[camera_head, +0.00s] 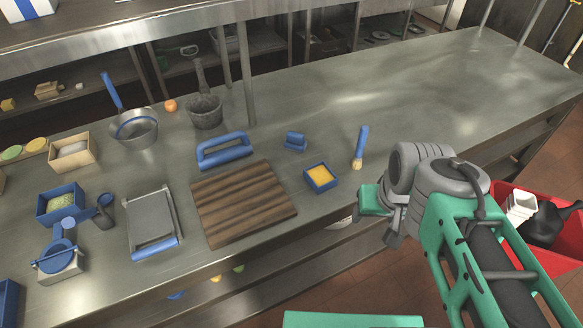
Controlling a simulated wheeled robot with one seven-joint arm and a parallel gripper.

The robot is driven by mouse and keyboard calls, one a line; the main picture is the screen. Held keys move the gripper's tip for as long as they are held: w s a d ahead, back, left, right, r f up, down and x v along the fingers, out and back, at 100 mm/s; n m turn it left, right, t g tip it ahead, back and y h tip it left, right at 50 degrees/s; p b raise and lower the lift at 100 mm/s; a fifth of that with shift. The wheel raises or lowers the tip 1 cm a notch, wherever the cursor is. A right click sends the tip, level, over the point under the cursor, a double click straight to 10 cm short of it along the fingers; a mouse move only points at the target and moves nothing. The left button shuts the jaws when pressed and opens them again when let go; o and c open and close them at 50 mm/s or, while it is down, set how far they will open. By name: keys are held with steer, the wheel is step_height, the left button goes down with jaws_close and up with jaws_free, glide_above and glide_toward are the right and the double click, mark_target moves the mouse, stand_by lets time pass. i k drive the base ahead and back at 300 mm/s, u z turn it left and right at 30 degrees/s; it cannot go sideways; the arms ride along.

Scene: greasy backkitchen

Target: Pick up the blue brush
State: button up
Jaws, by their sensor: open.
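A brush with a blue handle (362,138) and pale bristles lies on the steel counter (420,105), right of the middle of the view. Its handle points away from me and its bristle end towards me. My gripper (376,222) is in front of the brush and a little right of it, near the counter's front edge. It is apart from the brush, and I see nothing in it. My wrist hides part of the fingers.
A small blue box with yellow contents (320,178) sits left of the brush. Further left are a small blue object (295,141), a wooden board (243,204) and a blue handle-shaped tool (223,151). A red crate (540,205) stands at right. The counter behind the brush is clear.

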mark_target(355, 164)
steer(key=u, duration=4.4)
steer(key=k, duration=1.5)
steer(key=z, duration=0.75)
steer(key=i, duration=0.45)
steer(key=z, duration=0.1)
